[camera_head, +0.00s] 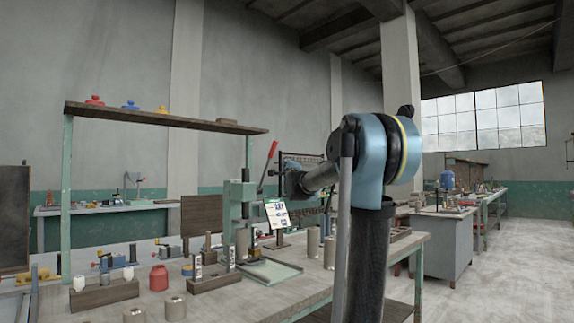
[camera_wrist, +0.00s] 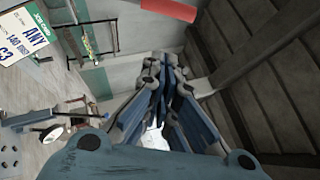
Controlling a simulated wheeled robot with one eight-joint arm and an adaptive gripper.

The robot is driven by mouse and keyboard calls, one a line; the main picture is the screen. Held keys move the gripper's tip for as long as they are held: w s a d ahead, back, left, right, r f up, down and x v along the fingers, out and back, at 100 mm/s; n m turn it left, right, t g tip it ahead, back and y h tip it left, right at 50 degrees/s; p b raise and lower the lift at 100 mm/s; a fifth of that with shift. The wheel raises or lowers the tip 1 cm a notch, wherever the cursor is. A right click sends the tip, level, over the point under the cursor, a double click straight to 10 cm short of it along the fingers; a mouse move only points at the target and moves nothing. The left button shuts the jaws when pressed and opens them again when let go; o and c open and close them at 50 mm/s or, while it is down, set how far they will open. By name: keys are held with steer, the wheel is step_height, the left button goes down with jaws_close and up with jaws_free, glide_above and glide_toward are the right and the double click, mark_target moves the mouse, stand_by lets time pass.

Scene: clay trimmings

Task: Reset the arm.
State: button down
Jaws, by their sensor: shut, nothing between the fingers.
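My gripper (camera_wrist: 167,72) shows in the wrist view with its blue-grey fingers together and nothing between them. In the head view my blue and black arm rises at the centre right, and its forearm reaches left above the workbench (camera_head: 330,272). The gripper itself is hard to make out there. A green press (camera_head: 238,205) with a red lever (camera_head: 270,150) stands on the bench close to the left of the arm's end. A white and green job card (camera_head: 277,214) is beside the press, and it also shows at the upper left of the wrist view (camera_wrist: 22,32).
A shelf (camera_head: 165,117) on green posts holds red, blue and yellow knobbed pieces. A red pot (camera_head: 158,278), wooden blocks, metal cylinders and a green tray (camera_head: 268,272) crowd the bench. A grey cabinet (camera_head: 442,245) stands beyond the arm; the floor (camera_head: 520,270) at right is clear.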

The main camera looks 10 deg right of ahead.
steer(key=shift+s+f, duration=0.3)
steer(key=shift+s, duration=0.35)
steer(key=s+f+n+g, duration=0.35)
steer(key=s+f, duration=0.35)
steer(key=f, duration=0.3)
steer(key=s+d+f+n+g, duration=0.1)
steer(key=s+f+n+g, duration=0.25)
steer(key=s+f, duration=0.5)
steer(key=s+f+n+g, duration=0.3)
steer(key=s+f+n, duration=0.2)
steer(key=f, duration=0.6)
steer(key=s+d+f+n+g, duration=0.1)
steer(key=s+f+n+g, duration=0.3)
steer(key=s+f, duration=0.9)
steer(key=s+d+f+n+g, duration=0.2)
steer(key=s+f+n+g, duration=0.3)
steer(key=s+f, duration=0.7)
steer(key=s+g, duration=0.1)
steer(key=s, duration=0.4)
steer(key=shift+s+d+f, duration=0.15)
steer(key=shift+d+f, duration=0.1)
steer(key=shift+f, duration=0.15)
